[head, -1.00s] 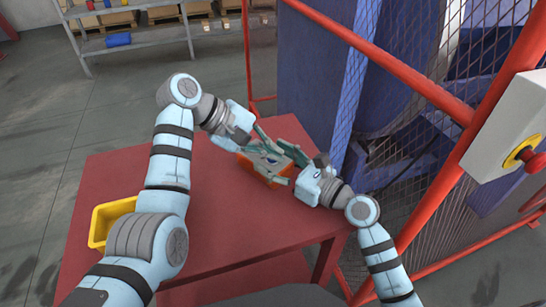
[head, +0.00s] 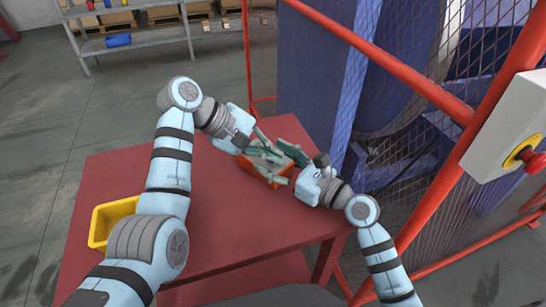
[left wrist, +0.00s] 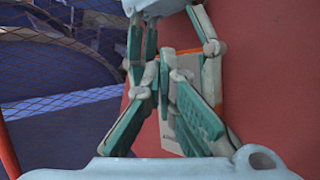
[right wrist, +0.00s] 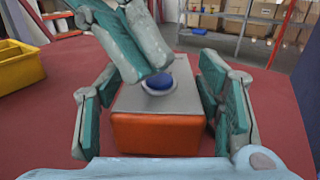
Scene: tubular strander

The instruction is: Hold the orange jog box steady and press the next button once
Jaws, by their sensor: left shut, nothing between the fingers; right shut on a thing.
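The orange jog box (head: 262,176) stands on the red table between my two grippers. In the right wrist view the box (right wrist: 155,135) shows a grey top with a round blue button (right wrist: 157,82). My right gripper (head: 288,162) is shut on the box, with a finger at each side. My left gripper (head: 266,150) is shut and empty above the box top. In the right wrist view its fingertips (right wrist: 152,72) are at the blue button and partly cover it; I cannot tell whether they touch it. In the left wrist view the fingers hide much of the box (left wrist: 172,120).
A yellow bin (head: 103,222) sits at the left edge of the red table (head: 225,235). A red-framed mesh guard (head: 395,75) stands right of the table, with a red emergency stop (head: 527,155) on a pale box. Shelving (head: 135,38) stands at the back.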

